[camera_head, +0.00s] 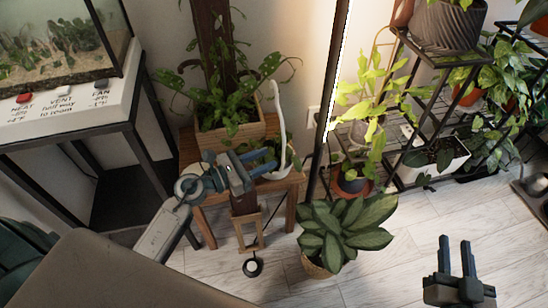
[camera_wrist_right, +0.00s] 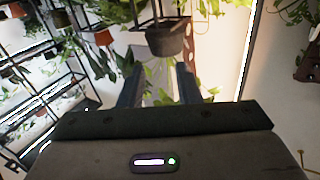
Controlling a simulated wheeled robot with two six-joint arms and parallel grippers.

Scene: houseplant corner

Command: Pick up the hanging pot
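A small white pot (camera_head: 288,165) with a tall white curved hanger (camera_head: 280,110) and a leafy plant stands on a wooden stool (camera_head: 289,187) in the head view; I take it for the hanging pot. My left gripper (camera_head: 267,160) is at the pot's left side, fingers apart and pointing towards it. The fingers partly hide the pot and plant, and I cannot tell whether they touch it. My right gripper (camera_head: 456,240) is open and empty over the floor at lower right. Its fingers also show in the right wrist view (camera_wrist_right: 158,85).
A wooden planter (camera_head: 228,138) shares the stool, behind my left gripper. A potted plant (camera_head: 345,232) stands on the floor at centre. A dark pole (camera_head: 327,100) rises right of the stool. A black plant rack (camera_head: 420,85) fills the upper right, and a terrarium table (camera_head: 120,120) stands left.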

